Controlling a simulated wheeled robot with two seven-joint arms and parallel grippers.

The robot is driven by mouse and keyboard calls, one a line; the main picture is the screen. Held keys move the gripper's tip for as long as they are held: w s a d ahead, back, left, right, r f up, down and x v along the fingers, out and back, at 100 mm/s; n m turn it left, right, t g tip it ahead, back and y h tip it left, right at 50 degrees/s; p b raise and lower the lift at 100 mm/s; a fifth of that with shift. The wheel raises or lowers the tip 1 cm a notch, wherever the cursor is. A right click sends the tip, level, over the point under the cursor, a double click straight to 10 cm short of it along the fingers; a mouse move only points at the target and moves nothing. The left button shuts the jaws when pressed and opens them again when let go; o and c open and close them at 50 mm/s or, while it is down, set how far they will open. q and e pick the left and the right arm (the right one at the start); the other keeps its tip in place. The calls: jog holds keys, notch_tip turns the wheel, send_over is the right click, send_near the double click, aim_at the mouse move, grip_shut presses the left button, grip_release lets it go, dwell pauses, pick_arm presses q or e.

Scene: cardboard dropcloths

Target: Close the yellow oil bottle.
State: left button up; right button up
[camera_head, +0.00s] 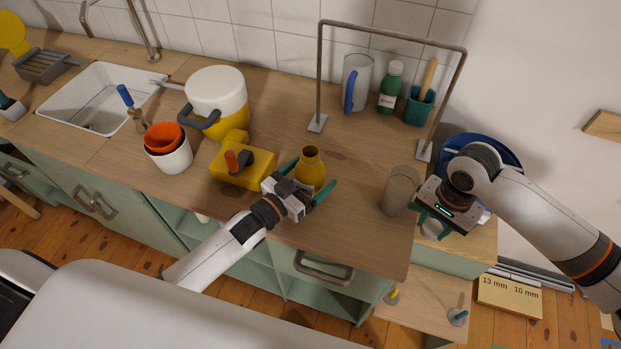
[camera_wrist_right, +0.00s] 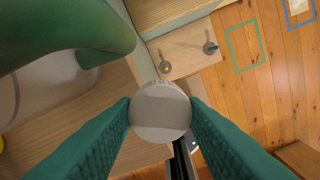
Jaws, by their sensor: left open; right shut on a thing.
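The yellow oil bottle (camera_head: 310,165) stands upright on the wooden counter near its front edge, its round mouth uncovered. My left gripper (camera_head: 306,182) is open, with one teal finger on each side of the bottle; contact cannot be told. My right gripper (camera_head: 433,221) is to the right, past the counter's right end, and is shut on a round pale grey cap (camera_head: 432,229). In the right wrist view the cap (camera_wrist_right: 160,112) sits between the two teal fingers (camera_wrist_right: 161,120), its flat face toward the camera. The cap and bottle are well apart.
A clear glass (camera_head: 400,188) stands between the bottle and my right gripper. A metal frame (camera_head: 394,36) arches over a pitcher (camera_head: 355,82), a green bottle (camera_head: 390,88) and a teal cup (camera_head: 418,107). A yellow box-like appliance (camera_head: 236,173) is close left of the bottle.

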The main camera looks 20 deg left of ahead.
aim_at(311, 147)
pick_arm(q)
jog(key=shift+w+d, duration=0.1)
jog(key=shift+w, duration=0.05)
jog(key=c, duration=1.2)
jog(key=shift+r, duration=0.1)
jog(key=shift+r+b, duration=0.3)
jog(key=shift+r, duration=4.55)
pick_arm(e)
jog(key=shift+f, duration=0.25)
